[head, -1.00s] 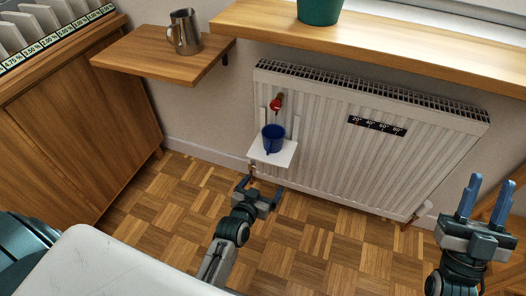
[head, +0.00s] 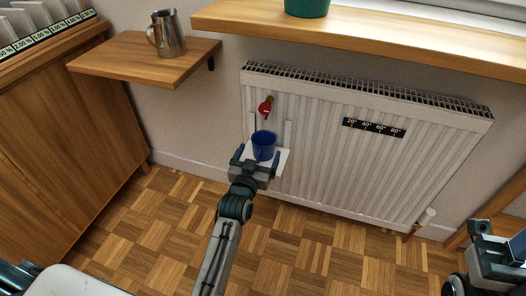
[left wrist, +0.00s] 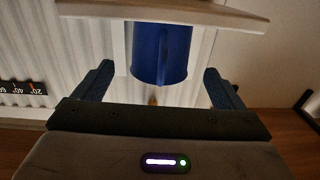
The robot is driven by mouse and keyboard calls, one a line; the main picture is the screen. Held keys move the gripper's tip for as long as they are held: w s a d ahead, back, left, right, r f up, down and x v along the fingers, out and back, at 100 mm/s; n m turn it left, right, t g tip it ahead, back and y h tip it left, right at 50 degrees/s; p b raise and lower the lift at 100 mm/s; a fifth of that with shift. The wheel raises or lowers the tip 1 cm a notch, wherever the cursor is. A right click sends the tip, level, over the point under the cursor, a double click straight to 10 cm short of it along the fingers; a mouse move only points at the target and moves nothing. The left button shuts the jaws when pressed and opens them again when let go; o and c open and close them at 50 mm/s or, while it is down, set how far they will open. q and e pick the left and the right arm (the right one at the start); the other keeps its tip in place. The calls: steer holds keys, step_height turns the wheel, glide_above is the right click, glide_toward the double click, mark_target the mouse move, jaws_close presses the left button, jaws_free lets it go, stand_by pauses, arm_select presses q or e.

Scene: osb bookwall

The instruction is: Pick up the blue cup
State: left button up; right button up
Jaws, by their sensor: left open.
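The blue cup (head: 264,147) stands upright on a small white shelf (head: 283,158) in front of the radiator. My left gripper (head: 257,160) is open, with its fingers at either side of the cup's near side. In the left wrist view, which looks upside down, the cup (left wrist: 160,52) shows between the two spread fingers (left wrist: 158,88), with a gap on each side. The left gripper hides the cup's lower front in the head view. My right gripper (head: 499,238) is at the right edge, partly cut off, its fingers apart and empty.
A wooden wall shelf (head: 140,62) with a metal pitcher (head: 168,35) is at upper left. A wooden sill (head: 380,45) juts out above. Parquet floor (head: 290,255) is clear.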

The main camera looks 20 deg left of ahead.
arm_select(q)
steer(key=shift+w+f+b, duration=0.15)
steer(key=shift+w+b, duration=0.15)
steer(key=shift+w, duration=1.2)
steer(key=shift+c, duration=0.3)
steer(key=c, duration=1)
steer(key=shift+c, duration=0.7)
steer(key=shift+r, duration=0.2)
